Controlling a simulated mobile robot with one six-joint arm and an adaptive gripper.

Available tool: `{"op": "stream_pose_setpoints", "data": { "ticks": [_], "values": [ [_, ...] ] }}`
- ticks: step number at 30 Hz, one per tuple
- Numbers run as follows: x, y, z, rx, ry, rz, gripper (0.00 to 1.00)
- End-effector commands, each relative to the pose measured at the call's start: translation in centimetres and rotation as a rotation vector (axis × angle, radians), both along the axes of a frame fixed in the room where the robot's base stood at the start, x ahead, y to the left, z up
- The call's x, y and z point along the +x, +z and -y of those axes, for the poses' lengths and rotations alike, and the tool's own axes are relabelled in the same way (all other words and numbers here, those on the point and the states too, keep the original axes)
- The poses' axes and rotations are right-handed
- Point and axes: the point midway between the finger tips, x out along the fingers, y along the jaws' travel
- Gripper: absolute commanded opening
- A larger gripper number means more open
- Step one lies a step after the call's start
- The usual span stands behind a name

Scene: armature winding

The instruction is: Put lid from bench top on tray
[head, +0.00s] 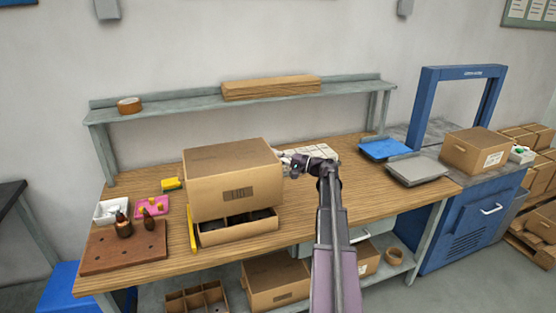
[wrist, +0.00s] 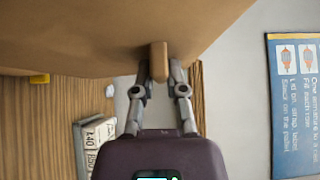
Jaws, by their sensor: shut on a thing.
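The lid (head: 232,178) is a large brown cardboard cover, held above an open cardboard tray (head: 238,237) on the bench top. Dark items show inside the tray through a gap under the lid's front edge. Whether the lid touches the tray at the back is hidden. My gripper (head: 291,164) is at the lid's right side. In the wrist view my gripper (wrist: 160,70) is shut on a small tan tab (wrist: 159,62) on the lid (wrist: 120,30).
A yellow strip (head: 192,229) stands left of the tray. A brown block with holes (head: 120,251), a white bin (head: 104,214) and a pink holder (head: 165,206) are further left. Blue (head: 384,149) and grey (head: 416,170) plates lie at right. A shelf (head: 190,98) runs behind.

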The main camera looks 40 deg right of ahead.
Motion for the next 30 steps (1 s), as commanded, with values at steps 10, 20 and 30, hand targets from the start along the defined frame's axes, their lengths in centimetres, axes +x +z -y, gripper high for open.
{"op": "stream_pose_setpoints", "data": {
  "ticks": [10, 20, 30],
  "values": [
    [0.0, -2.5, -0.1, 0.001, 0.001, 0.000, 0.00],
    [0.1, -4.6, -0.1, 0.001, 0.001, 0.000, 0.00],
    [0.1, -5.5, -0.1, 0.001, 0.002, 0.000, 0.00]
  ]
}}
